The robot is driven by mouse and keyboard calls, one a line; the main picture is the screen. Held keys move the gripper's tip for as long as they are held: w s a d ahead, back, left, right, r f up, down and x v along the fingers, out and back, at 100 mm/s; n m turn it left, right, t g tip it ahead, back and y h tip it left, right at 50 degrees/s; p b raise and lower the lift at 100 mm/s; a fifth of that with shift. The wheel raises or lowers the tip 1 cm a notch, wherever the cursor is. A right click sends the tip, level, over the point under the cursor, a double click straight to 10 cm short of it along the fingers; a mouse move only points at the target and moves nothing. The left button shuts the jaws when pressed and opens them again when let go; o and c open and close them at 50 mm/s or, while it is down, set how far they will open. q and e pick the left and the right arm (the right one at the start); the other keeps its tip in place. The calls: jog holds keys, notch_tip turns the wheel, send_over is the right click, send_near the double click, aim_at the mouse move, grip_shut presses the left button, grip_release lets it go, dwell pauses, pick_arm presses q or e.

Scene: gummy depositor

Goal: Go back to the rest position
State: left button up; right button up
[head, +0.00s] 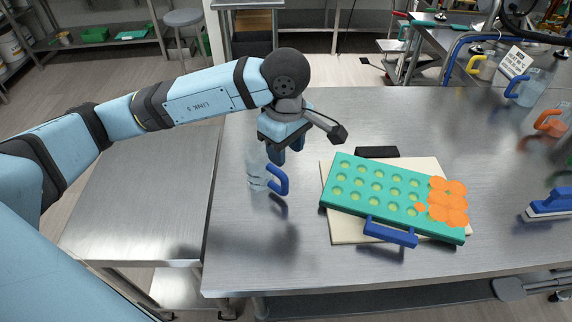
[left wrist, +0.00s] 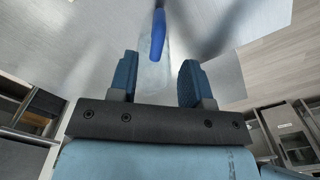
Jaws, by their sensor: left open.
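My left gripper (head: 284,148) is above the steel table, just over a clear jug with a blue handle (head: 278,181). In the left wrist view its two blue fingers (left wrist: 158,82) are spread apart. The jug's blue handle (left wrist: 158,35) shows beyond the fingertips, with part of the clear body between and past them. Nothing is clamped between the fingers. The jug stands upright on the table, and its upper part is partly hidden by the gripper in the head view. My right gripper is in neither view.
A teal mold tray (head: 376,202) with green-filled cavities and an orange patterned piece (head: 448,201) lies on a cream board (head: 343,232). A blue-handled scraper (head: 391,233) is at its front edge. More jugs (head: 525,88) and a blue-handled brush (head: 552,204) are at the right.

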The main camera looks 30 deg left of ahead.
pick_arm(q)
jog(key=shift+r, duration=0.8)
